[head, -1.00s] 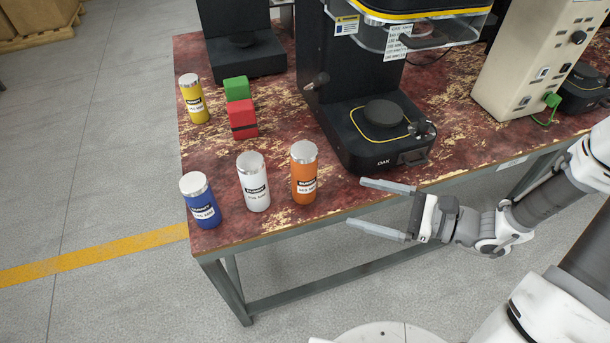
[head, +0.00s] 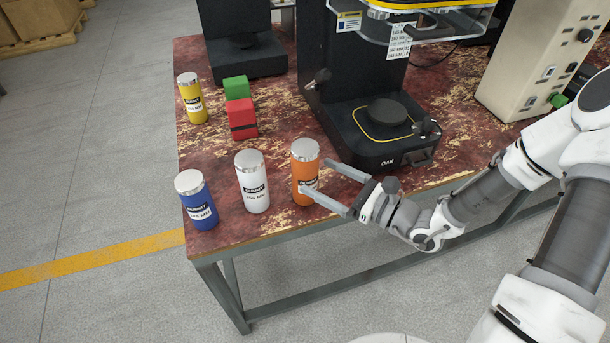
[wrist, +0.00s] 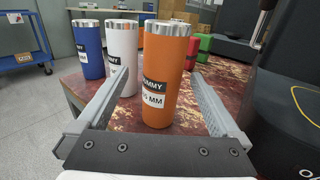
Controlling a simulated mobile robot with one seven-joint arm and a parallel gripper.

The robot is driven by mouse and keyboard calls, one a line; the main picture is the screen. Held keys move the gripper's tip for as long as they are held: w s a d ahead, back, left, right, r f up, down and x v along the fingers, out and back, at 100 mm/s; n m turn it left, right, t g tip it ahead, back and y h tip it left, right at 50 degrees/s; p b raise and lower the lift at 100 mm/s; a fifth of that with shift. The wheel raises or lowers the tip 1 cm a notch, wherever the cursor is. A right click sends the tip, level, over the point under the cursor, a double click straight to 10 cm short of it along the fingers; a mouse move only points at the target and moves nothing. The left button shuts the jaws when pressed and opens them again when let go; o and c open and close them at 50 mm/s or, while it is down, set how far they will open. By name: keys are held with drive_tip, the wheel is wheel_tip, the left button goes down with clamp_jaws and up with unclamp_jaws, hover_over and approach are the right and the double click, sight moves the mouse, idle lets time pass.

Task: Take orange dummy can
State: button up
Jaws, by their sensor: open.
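The orange dummy can (head: 305,168) stands upright near the front edge of the table, with a silver lid and a black and white label. It also shows in the wrist view (wrist: 165,75). My gripper (head: 317,178) is open, with its two fingers spread at the can. In the head view the near finger overlaps the can's lower front and the far finger is at its right. In the wrist view the can stands between the two fingers (wrist: 150,95), with no visible grip on it.
A white can (head: 252,183) stands just left of the orange one, and a blue can (head: 197,202) further left. A yellow can (head: 191,98), green block (head: 236,87) and red block (head: 241,118) stand behind. The black seamer (head: 385,145) is close at the right.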

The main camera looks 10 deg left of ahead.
sight(304, 166)
drive_tip(key=shift+w+b+x, duration=0.15)
drive_tip(key=shift+b+x, duration=0.2)
drive_tip(key=shift+x, duration=1.1)
drive_tip(key=shift+w+b+x, duration=0.1)
drive_tip(key=shift+b+x, duration=0.25)
drive_tip(key=shift+x, duration=1.1)
drive_tip(key=shift+d, duration=0.15)
drive_tip(key=c, duration=1.4)
drive_tip(key=shift+r, duration=0.1)
drive_tip(key=shift+c, duration=0.6)
